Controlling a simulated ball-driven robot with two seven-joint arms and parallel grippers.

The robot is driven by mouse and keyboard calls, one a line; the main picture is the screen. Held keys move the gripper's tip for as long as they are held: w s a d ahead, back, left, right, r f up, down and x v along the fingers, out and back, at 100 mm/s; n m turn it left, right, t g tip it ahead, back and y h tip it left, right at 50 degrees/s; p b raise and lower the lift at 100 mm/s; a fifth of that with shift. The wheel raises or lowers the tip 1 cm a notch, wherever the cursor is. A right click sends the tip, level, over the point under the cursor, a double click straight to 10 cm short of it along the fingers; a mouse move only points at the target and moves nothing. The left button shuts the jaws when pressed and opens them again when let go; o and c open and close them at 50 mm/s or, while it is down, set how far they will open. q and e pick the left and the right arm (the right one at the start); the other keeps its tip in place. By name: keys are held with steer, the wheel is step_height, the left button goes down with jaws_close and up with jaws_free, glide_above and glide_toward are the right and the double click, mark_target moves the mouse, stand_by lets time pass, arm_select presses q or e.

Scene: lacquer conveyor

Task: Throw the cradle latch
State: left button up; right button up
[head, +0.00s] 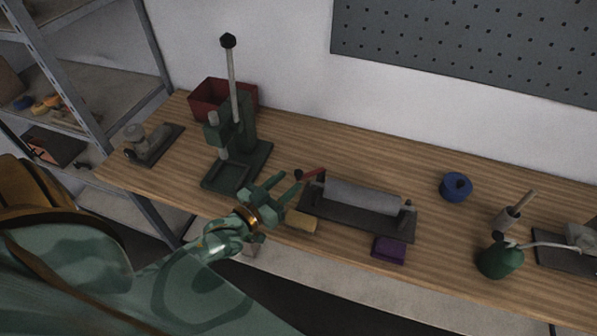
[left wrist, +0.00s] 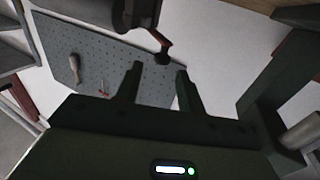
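The cradle (head: 345,215) is a dark tray on the bench that holds a grey roller (head: 362,196). Its latch, a red lever (head: 314,173) with a dark knob, is at the cradle's left end and points left. My left gripper (head: 290,180) is open and empty, just left of the knob. In the left wrist view, the red lever (left wrist: 166,46) and its knob show ahead of the two spread fingertips (left wrist: 160,72), nearer the right one. The knob appears clear of both fingers, though the exact gap is hard to tell. My right gripper is not in view.
A green press (head: 240,140) stands left of the cradle, before a red bin (head: 208,97). A tan block (head: 301,222) and a purple block (head: 389,250) lie at the front. A blue pot (head: 456,187) and green can (head: 500,262) stand right. Bench behind the cradle is clear.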

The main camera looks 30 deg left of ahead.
mark_target(296, 173)
arm_select(q)
steer(key=w, duration=0.4)
steer(key=shift+w+d+f, duration=0.15)
steer(key=shift+w+d, duration=0.05)
steer(key=shift+w, duration=0.15)
steer(key=shift+w+d, duration=0.15)
steer(key=shift+w, duration=0.2)
steer(key=shift+c, duration=0.3)
jaws_close()
steer(key=shift+w, duration=0.1)
